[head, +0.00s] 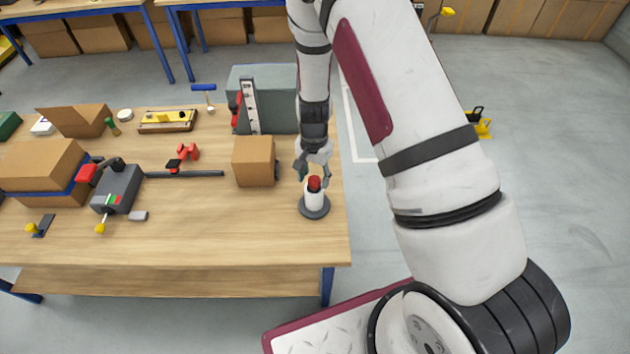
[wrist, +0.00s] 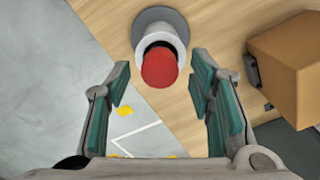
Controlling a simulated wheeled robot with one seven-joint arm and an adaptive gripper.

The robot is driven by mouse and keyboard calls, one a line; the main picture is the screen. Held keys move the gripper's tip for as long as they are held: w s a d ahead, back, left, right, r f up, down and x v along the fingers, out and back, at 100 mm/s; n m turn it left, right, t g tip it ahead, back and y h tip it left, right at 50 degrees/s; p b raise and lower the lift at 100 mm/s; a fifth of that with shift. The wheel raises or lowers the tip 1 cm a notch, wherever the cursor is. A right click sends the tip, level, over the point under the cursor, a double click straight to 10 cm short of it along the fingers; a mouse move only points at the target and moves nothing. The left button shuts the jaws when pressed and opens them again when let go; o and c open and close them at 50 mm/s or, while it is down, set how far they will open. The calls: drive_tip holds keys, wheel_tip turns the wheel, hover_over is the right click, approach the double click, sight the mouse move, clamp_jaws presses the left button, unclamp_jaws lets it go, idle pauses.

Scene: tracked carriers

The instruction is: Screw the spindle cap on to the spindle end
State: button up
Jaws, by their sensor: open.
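The spindle (head: 313,200) is a short white post standing upright on a round grey base near the table's right front edge. The red spindle cap (head: 314,183) is at its top. In the wrist view the red cap (wrist: 159,67) covers much of the white spindle end (wrist: 160,34), with a dark ring between them. I cannot tell how far the cap is threaded. My gripper (head: 315,167) is just above the cap. In the wrist view my gripper (wrist: 162,82) is open, its green-padded fingers on either side of the cap with gaps, touching nothing.
A cardboard box (head: 254,161) stands close left of the spindle, also at right in the wrist view (wrist: 295,62). A grey-green case (head: 265,98) is behind. A grey device (head: 116,189) with a long dark bar stands farther left. The table front is mostly clear.

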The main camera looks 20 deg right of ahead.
drive_tip(key=n, duration=0.4)
drive_tip(key=shift+n, duration=0.3)
drive_tip(key=n, duration=0.3)
drive_tip(key=shift+n, duration=0.3)
drive_tip(key=n, duration=1.1)
drive_tip(key=shift+n, duration=0.3)
drive_tip(key=n, duration=0.4)
